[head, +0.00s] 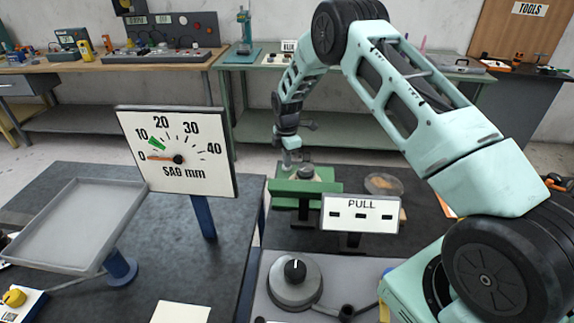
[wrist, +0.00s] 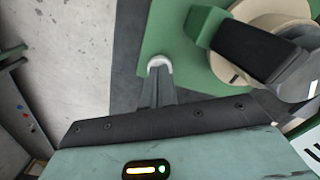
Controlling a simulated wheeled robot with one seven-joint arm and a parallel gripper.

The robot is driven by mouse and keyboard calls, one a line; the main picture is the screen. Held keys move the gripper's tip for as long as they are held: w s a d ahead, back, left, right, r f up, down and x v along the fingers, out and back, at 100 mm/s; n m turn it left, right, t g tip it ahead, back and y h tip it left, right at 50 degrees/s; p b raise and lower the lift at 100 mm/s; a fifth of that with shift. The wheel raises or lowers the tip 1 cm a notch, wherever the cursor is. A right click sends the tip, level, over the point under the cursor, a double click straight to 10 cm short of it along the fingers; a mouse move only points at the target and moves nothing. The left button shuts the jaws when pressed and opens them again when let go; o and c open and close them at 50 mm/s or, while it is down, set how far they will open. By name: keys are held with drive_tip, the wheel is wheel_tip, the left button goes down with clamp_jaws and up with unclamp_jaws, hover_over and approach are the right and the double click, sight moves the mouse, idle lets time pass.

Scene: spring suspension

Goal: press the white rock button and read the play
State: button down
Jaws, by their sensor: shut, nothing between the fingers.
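The round white button (wrist: 158,61) shows in the wrist view on a green plate (wrist: 178,38), at the tip of my gripper (wrist: 157,72). My gripper's fingers are together and empty; I cannot tell whether they touch the button. In the head view my gripper (head: 291,166) is low over the green fixture (head: 305,187), and the button is hidden or too small to make out. The SAG mm dial (head: 180,150) has its orange needle near 0, with a green mark near 10. The PULL display (head: 360,214) shows three dashes.
A grey tray (head: 75,225) on a blue post stands at the left. A black knob (head: 294,270) on a grey base is at the front centre. A clear round dish (head: 384,184) lies right of the fixture. Benches with tools line the back wall.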

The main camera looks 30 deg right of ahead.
wheel_tip(320, 180, up, 8)
drive_tip(key=p, duration=0.3)
drive_tip(key=shift+f+p, duration=0.2)
drive_tip(key=shift+p, duration=0.15)
idle(0.3)
drive_tip(key=s+a+r+m+t, duration=0.1)
drive_tip(key=s+a+r+m, duration=0.2)
drive_tip(key=s+r+m, duration=0.75)
drive_tip(key=s+a+r+m+t, duration=0.1)
drive_tip(key=s+r+m, duration=0.25)
drive_tip(key=s, duration=0.65)
drive_tip(key=s+a+r+m+t, duration=0.1)
drive_tip(key=s+r+m, duration=0.25)
drive_tip(key=s, duration=0.65)
drive_tip(key=s+a+f+n+g+b, duration=0.1)
drive_tip(key=s+a+f+n+b, duration=0.1)
drive_tip(key=s+a, duration=0.4)
drive_tip(key=s+a+f+n+g+b, duration=0.2)
drive_tip(key=s+a+n+b, duration=0.3)
drive_tip(key=a, duration=0.7)
drive_tip(key=shift+s+f+n+y, duration=0.3)
drive_tip(key=shift+s+f+n, duration=0.25)
drive_tip(key=shift+s, duration=0.4)
